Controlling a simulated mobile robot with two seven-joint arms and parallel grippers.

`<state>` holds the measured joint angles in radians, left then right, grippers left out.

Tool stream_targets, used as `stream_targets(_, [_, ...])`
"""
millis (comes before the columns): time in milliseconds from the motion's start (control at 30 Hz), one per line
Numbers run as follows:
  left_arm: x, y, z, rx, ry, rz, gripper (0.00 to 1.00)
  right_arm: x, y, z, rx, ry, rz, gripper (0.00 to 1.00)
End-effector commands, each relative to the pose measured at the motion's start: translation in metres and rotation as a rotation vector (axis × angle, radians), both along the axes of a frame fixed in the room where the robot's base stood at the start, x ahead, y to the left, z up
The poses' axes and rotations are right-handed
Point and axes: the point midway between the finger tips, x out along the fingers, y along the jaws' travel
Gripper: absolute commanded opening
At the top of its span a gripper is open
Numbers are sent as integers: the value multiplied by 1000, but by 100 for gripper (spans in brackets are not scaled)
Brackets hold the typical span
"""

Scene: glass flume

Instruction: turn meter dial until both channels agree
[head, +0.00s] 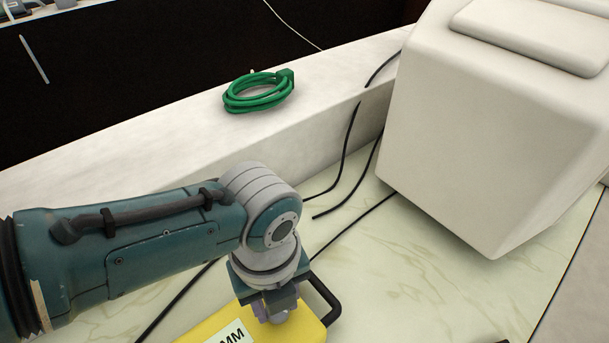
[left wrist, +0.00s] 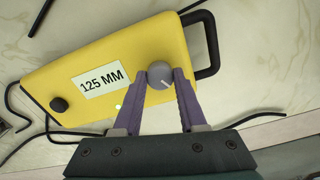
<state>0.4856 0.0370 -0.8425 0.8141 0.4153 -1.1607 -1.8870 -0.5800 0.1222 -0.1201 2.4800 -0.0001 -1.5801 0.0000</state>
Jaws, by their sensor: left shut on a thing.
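The yellow meter (left wrist: 75,65) lies on the pale marbled surface. Its display (left wrist: 103,82) reads "125 MM". A grey round dial (left wrist: 159,73) with a white pointer line sits near its handle end. The pointer slants toward the lower right in the left wrist view. A black knob (left wrist: 59,104) is at the other end. My left gripper (left wrist: 161,79) has its purple fingers shut on the dial, one on each side. In the head view the meter (head: 308,326) is cut off by the bottom edge and partly behind my left arm. My right gripper is not in view.
A black handle (head: 325,297) sticks out from the meter's end. Several black cables (head: 347,143) run across the surface. A coiled green hose (head: 258,91) rests on the white ledge (head: 150,149). A large white box (head: 485,120) stands at the right.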

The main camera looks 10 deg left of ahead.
Motion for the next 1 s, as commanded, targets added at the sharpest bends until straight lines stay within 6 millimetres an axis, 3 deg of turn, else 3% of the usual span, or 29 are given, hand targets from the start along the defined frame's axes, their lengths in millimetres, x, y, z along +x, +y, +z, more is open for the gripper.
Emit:
stream_targets(433, [0, 1, -1, 1, 1, -10, 0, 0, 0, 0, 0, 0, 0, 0])
stream_targets(467, [0, 1, -1, 1, 1, -10, 42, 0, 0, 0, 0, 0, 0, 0])
stream_targets(500, [0, 1, -1, 1, 1, -10, 46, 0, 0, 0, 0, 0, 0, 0])
stream_targets(733, [0, 0, 0, 1, 1, -10, 71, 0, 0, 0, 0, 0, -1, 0])
stream_targets(1000, [0, 0, 3, 0, 0, -10, 71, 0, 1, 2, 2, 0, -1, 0])
